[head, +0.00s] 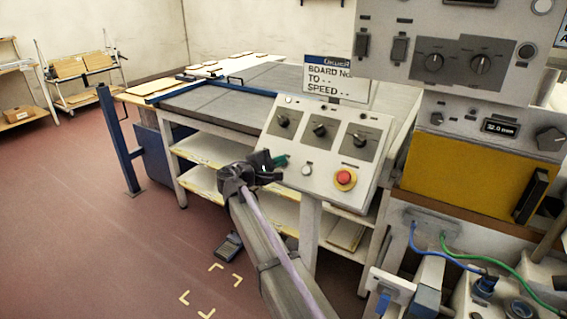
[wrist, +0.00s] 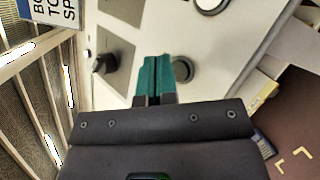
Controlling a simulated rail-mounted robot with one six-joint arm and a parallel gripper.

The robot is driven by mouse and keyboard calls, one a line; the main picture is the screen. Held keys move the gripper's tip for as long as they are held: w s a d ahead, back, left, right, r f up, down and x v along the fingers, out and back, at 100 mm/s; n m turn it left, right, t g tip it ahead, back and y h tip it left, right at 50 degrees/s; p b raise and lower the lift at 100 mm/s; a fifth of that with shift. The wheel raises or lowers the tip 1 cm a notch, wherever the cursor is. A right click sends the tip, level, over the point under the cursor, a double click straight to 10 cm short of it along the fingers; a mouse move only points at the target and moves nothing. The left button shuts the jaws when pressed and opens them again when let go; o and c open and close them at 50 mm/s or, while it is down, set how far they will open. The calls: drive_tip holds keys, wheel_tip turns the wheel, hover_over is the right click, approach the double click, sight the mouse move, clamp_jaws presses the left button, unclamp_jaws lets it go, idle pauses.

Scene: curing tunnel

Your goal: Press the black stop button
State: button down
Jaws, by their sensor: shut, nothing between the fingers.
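The black stop button (wrist: 183,70) is a round black disc in a lighter ring on the pale control panel (head: 325,185). In the wrist view it lies just right of my fingertips. In the head view I cannot make it out; my gripper seems to cover it. My gripper (head: 281,161) has green fingertips at the panel's lower left. In the wrist view my gripper (wrist: 157,60) is shut and empty, its tips beside the button, towards the dark rotary knob (wrist: 103,63). I cannot tell whether the tips touch the panel.
On the same panel are a white button (head: 307,170), a red mushroom button (head: 345,178) and several rotary knobs. A sign (head: 337,78) stands behind the panel. A taller control cabinet (head: 450,60) rises at the right. Open floor (head: 90,230) lies at the left.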

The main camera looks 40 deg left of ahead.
drive_tip(key=s+r+p, duration=0.3)
drive_tip(key=shift+s+d+r, duration=0.15)
drive_tip(key=shift+s+r, duration=0.1)
idle(0.6)
